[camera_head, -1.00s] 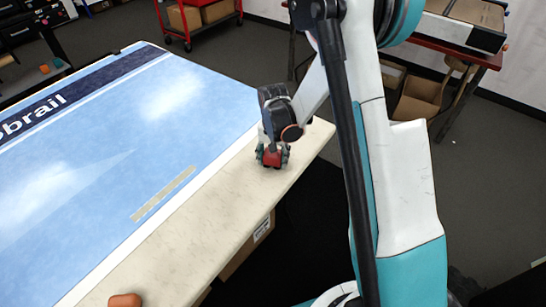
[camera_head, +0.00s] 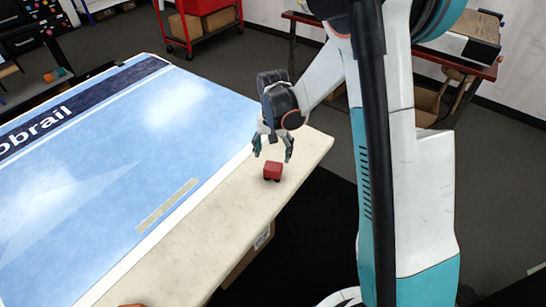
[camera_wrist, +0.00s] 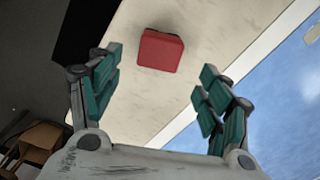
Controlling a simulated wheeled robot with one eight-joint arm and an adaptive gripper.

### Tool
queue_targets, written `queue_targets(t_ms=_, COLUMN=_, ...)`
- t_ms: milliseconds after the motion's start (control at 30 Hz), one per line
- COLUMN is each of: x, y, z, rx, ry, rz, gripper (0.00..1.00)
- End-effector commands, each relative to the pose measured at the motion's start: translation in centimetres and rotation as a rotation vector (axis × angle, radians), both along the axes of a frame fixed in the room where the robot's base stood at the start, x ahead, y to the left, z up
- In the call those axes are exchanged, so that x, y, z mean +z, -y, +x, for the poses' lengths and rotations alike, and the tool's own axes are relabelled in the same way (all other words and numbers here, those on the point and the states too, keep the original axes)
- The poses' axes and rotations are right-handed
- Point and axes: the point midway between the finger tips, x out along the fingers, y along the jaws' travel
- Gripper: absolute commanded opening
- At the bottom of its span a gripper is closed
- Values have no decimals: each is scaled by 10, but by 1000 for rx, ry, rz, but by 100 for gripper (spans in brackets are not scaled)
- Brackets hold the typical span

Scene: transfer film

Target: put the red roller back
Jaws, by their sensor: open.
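The red roller (camera_head: 273,172) sits on the bare cream strip of the table (camera_head: 228,212), near the table's right end. It looks like a small red block with dark parts low at its sides. My gripper (camera_head: 272,156) is open and empty just above and behind it, fingers pointing down. In the wrist view the roller (camera_wrist: 160,50) lies on the table beyond the gap between the spread teal fingers (camera_wrist: 157,98), touching neither.
A blue printed film (camera_head: 120,150) covers most of the table, with a pale tape strip (camera_head: 167,205) near its edge. An orange-red object shows at the bottom edge (camera_head: 131,305). A red cart (camera_head: 200,25) stands behind.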

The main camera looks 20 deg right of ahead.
Motion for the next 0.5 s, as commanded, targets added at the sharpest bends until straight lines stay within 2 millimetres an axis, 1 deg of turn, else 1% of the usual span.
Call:
queue_targets(t_ms=33, x=10, y=0, z=0, rx=0, ry=0, rz=0, gripper=71)
queue_targets(t_ms=267, x=27, y=0, z=-1, rx=3, ry=4, rz=0, gripper=71)
queue_targets(t_ms=333, x=36, y=0, z=-4, rx=12, ry=14, rz=0, gripper=71)
queue_targets(t_ms=367, x=42, y=0, z=-6, rx=18, ry=21, rz=0, gripper=71)
queue_targets(t_ms=467, x=67, y=0, z=-15, rx=50, ry=58, rz=-1, gripper=71)
queue_targets(t_ms=500, x=79, y=0, z=-21, rx=67, ry=77, rz=-3, gripper=71)
